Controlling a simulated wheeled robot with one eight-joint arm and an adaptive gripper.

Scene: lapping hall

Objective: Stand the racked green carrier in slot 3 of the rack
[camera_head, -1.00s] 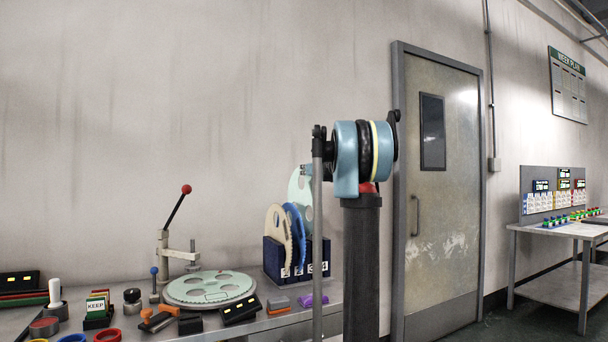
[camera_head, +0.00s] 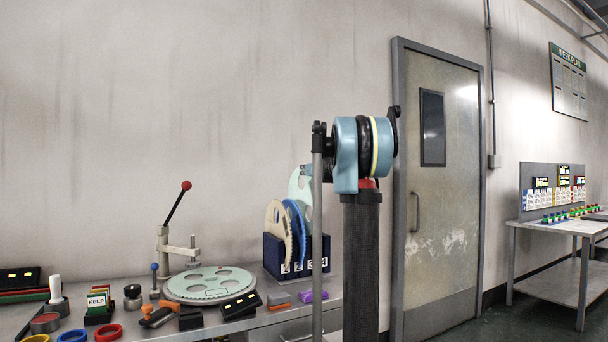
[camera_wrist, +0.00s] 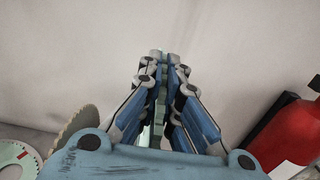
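The green carrier (camera_head: 300,187) is a thin pale green toothed disc with holes. It stands upright at the rack's right part, higher than the other discs, partly hidden by my arm. The dark blue rack (camera_head: 272,256) has white number labels along its front; my arm's post covers part of it. In the wrist view, my gripper (camera_wrist: 160,64) has its fingers close together on both sides of a pale green toothed edge, the carrier (camera_wrist: 159,104) seen edge-on. I cannot see the carrier's lower edge or tell which slot it is over.
A beige disc (camera_head: 277,228) and a blue disc (camera_head: 293,226) stand in the rack, left of the carrier. A round plate (camera_head: 210,284) with a pale green disc lies left of the rack. A lever press (camera_head: 165,250) stands behind it. A red cylinder (camera_wrist: 286,135) shows at right.

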